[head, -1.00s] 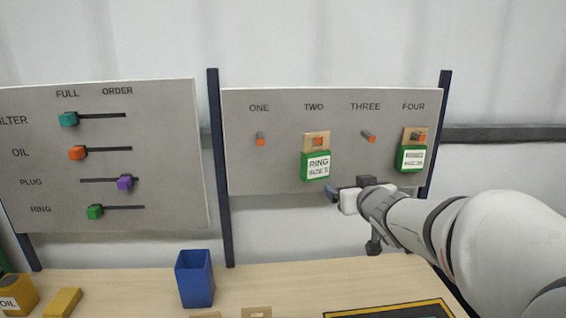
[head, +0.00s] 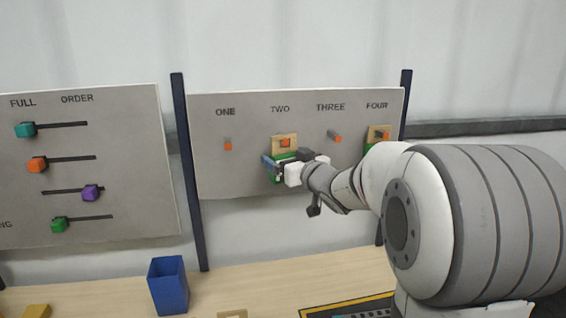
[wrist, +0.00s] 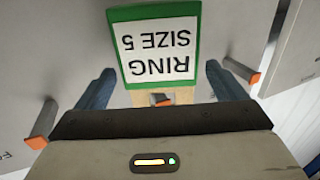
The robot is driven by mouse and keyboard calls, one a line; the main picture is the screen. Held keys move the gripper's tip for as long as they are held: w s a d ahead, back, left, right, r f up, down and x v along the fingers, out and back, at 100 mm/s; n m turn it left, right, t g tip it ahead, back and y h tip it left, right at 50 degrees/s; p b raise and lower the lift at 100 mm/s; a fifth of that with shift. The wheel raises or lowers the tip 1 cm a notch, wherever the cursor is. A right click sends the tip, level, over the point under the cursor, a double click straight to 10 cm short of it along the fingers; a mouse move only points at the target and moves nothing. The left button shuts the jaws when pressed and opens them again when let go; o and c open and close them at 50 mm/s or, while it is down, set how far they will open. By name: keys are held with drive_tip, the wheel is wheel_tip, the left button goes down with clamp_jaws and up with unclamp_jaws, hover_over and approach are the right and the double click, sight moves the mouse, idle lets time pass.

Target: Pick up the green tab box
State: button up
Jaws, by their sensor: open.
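A green tab box (head: 284,156) hangs by its tan tab (head: 284,140) on the hook under TWO, mostly hidden behind my gripper (head: 277,168) in the head view. In the wrist view the same box (wrist: 155,45) appears upside down, with a white label reading RING SIZE 5. The blue fingers of my gripper (wrist: 158,70) are apart, one on each side of the box, with gaps visible. A second tab box (head: 379,132) hangs under FOUR, its green body mostly hidden behind my arm.
The hooks under ONE (head: 228,145) and THREE (head: 335,136) are bare. A panel with coloured sliders (head: 140,190) stands to the left. A blue bin (head: 168,285) and a tan piece (head: 232,314) are on the wooden table (head: 250,283) below.

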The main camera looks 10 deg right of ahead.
drive_tip(key=shift+w+a, duration=0.15)
drive_tip(key=shift+w, duration=0.3)
drive_tip(key=shift+s, duration=0.1)
drive_tip(key=c, duration=1.2)
drive_tip(key=shift+o, duration=0.2)
drive_tip(key=shift+r, duration=0.45)
drive_tip(key=b+v, duration=0.1)
drive_tip(key=v, duration=1.7)
drive_tip(key=shift+r+b, duration=0.25)
drive_tip(key=shift+b, duration=0.1)
